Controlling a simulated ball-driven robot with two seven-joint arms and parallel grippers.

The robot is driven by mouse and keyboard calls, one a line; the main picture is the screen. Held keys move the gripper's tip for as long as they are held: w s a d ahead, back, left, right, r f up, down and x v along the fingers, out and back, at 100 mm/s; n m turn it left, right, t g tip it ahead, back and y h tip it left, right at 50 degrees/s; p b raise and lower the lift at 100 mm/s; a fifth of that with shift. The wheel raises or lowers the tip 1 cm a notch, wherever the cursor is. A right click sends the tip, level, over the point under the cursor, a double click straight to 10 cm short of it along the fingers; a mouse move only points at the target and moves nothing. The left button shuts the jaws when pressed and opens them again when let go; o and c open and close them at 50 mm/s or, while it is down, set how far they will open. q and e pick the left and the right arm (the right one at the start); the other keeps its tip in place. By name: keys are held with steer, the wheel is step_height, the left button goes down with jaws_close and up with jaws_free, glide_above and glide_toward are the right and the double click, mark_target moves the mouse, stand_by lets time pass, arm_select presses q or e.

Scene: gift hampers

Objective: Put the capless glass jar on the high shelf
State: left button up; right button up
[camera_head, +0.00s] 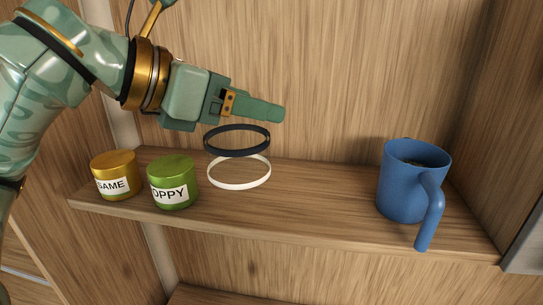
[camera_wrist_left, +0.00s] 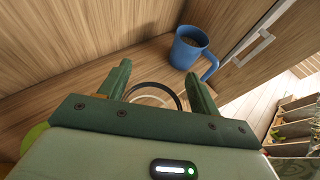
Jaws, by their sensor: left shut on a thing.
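The glass jar shows as a dark blue ring (camera_head: 238,154) above a white ring (camera_head: 238,187); its clear wall is barely visible and no cap shows. In the left wrist view the jar's dark ring (camera_wrist_left: 155,83) lies between the fingers. My left gripper (camera_head: 262,110) is shut on the jar; its fingers also show in the wrist view (camera_wrist_left: 158,70). The jar looks upright over the upper wooden shelf (camera_head: 310,205). I cannot tell whether its base touches the board. My right gripper is not in view.
A gold tin (camera_head: 115,172) and a green tin (camera_head: 174,183) with partly visible labels stand left of the jar. A blue mug (camera_head: 405,180) stands at the right, handle forward. The shelf between jar and mug is clear. Another board (camera_head: 215,296) lies below.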

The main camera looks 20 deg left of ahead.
arm_select(q)
steer(key=w+a+f, duration=0.1)
steer(key=w+f, duration=0.9)
steer(key=f, duration=0.1)
steer(key=shift+w+a+f, duration=0.25)
steer(key=shift+a+f, duration=0.05)
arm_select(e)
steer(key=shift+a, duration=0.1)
arm_select(q)
steer(key=shift+f, duration=0.1)
steer(key=o, duration=1.4)
